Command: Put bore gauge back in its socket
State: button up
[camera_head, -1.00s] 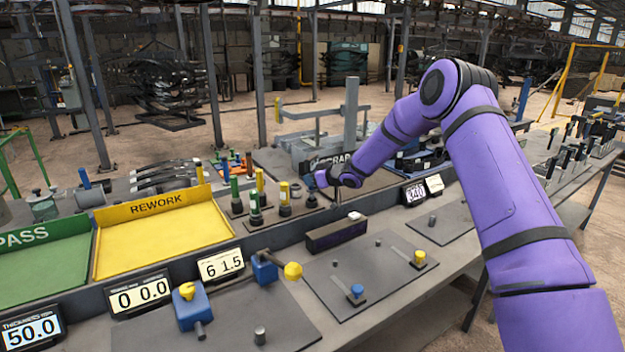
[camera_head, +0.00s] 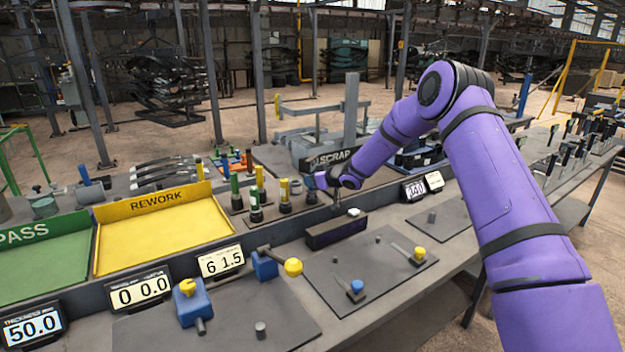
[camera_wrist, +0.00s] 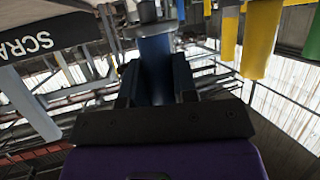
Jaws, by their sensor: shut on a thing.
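My gripper (camera_head: 320,182) is at the right end of a row of upright gauges on the bench. In the wrist view, my gripper's dark jaws (camera_wrist: 157,85) are shut on a blue cylindrical handle (camera_wrist: 157,62), taken as the bore gauge, with a grey collar at its far end. The blue bore gauge (camera_head: 310,183) also shows in the head view, roughly upright above a dark round base (camera_head: 311,197). I cannot tell whether it is seated in that base or just above it.
Green-topped (camera_head: 255,197) and yellow-topped gauges (camera_head: 285,193) stand close to the left. The yellow REWORK tray (camera_head: 165,240) lies further left. A SCRAP sign (camera_head: 330,159) is behind my gripper. A dark block (camera_head: 335,231) lies in front.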

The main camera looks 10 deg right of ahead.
jog(key=shift+f, duration=0.35)
jog(key=o, duration=1.8)
jog(key=shift+f, duration=0.1)
jog(key=shift+s+d, duration=0.1)
jog(key=shift+s, duration=0.05)
jog(key=shift+s+d, duration=1)
jog(key=shift+s, duration=0.45)
jog(key=shift+s+d, duration=1.05)
jog(key=shift+s, duration=0.4)
jog(key=shift+s+d, duration=1)
jog(key=shift+s, duration=0.45)
